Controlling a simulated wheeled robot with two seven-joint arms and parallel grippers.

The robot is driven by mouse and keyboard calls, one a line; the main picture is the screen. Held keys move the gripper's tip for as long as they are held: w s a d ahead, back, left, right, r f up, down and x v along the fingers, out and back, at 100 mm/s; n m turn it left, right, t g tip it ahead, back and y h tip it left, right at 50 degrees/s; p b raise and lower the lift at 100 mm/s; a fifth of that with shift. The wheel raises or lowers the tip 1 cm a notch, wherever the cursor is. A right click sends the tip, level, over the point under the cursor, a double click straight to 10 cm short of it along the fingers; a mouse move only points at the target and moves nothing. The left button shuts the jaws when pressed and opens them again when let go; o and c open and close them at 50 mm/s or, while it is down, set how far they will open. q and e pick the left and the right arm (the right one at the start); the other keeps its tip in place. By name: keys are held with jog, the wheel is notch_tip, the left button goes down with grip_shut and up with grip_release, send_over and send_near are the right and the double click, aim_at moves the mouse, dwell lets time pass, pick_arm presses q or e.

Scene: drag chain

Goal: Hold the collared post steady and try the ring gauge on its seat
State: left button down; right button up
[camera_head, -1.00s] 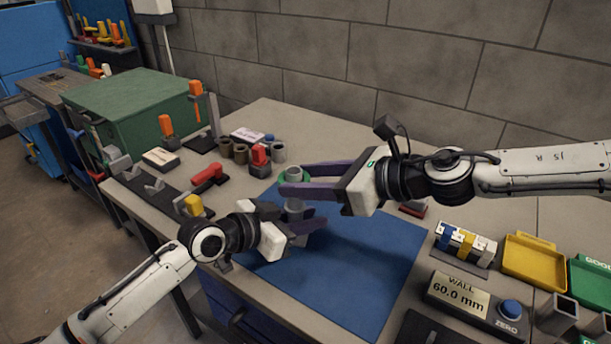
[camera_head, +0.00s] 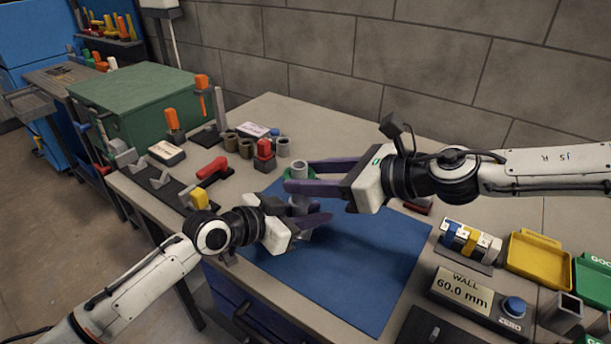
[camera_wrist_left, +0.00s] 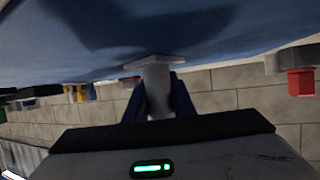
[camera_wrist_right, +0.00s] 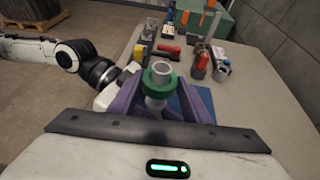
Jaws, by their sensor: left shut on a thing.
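The grey collared post (camera_head: 299,206) stands over the blue mat (camera_head: 350,275). My left gripper (camera_head: 302,216) is shut on its lower part; the left wrist view shows the post's grey shaft and wider flange (camera_wrist_left: 155,65) between the fingers. The green ring gauge (camera_wrist_right: 158,76) is around the upper part of the post, whose hollow top pokes through it. My right gripper (camera_head: 303,178) has its purple fingers on either side of the ring. Whether they press on the ring is unclear, and whether the ring touches its seat is hidden.
A red-topped block (camera_head: 264,153) and several small cylinders stand behind the mat. A wall gauge reading 60.0 mm (camera_head: 465,290), a yellow tray (camera_head: 537,262) and a green tray (camera_head: 594,278) are at the right. The mat's front part is clear.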

jog(key=o, duration=0.5)
jog(key=shift+f, duration=0.1)
jog(key=shift+d, duration=0.1)
jog(key=v, duration=1.2)
